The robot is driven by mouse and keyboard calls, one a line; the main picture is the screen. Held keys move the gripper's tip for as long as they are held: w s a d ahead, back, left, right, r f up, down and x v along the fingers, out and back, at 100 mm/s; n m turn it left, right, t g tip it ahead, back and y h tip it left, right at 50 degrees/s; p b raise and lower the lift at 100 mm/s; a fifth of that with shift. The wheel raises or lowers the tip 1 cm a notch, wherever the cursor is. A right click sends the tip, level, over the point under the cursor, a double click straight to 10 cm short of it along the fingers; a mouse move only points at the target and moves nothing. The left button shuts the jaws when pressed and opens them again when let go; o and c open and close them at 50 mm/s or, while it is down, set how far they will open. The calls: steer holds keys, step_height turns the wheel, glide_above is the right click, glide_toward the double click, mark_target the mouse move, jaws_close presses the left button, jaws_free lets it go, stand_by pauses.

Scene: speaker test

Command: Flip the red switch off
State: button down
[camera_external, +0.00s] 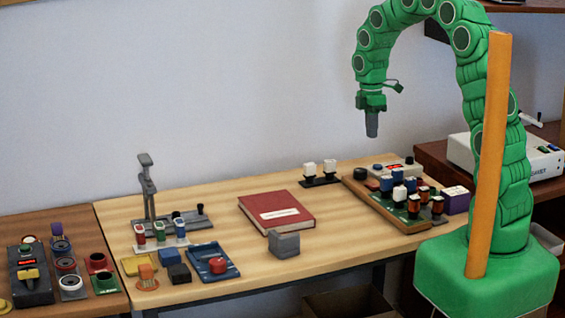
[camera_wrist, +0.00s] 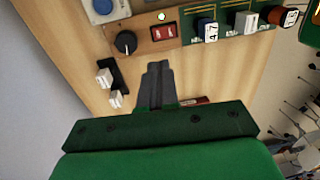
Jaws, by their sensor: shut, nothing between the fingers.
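A red rocker switch (camera_wrist: 165,31) sits in a wooden panel (camera_wrist: 145,46) near the top of the wrist view, beside a black round knob (camera_wrist: 125,42). I cannot tell its on or off position. My gripper (camera_external: 372,135) points down in the external view, high above the far part of the wooden board (camera_external: 352,190). In the wrist view my gripper (camera_wrist: 158,66) has its fingers together and empty, below the switch in the picture and apart from it. In the external view the switch is too small to tell apart for certain.
A red book (camera_external: 277,210) and a grey block (camera_external: 284,245) lie mid-table. More controls fill the table's left end. Bare tabletop (camera_external: 335,220) shows between book and board.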

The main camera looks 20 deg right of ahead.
mark_target(376, 186)
steer(key=shift+s+r+g, duration=0.1)
steer(key=shift+s+g, duration=0.2)
steer(key=shift+s, duration=0.35)
steer(key=f, duration=0.4)
steer(key=s+f, duration=0.1)
steer(key=f, duration=0.4)
steer(key=s+f, duration=0.1)
steer(key=f, duration=0.4)
stand_by(0.4)
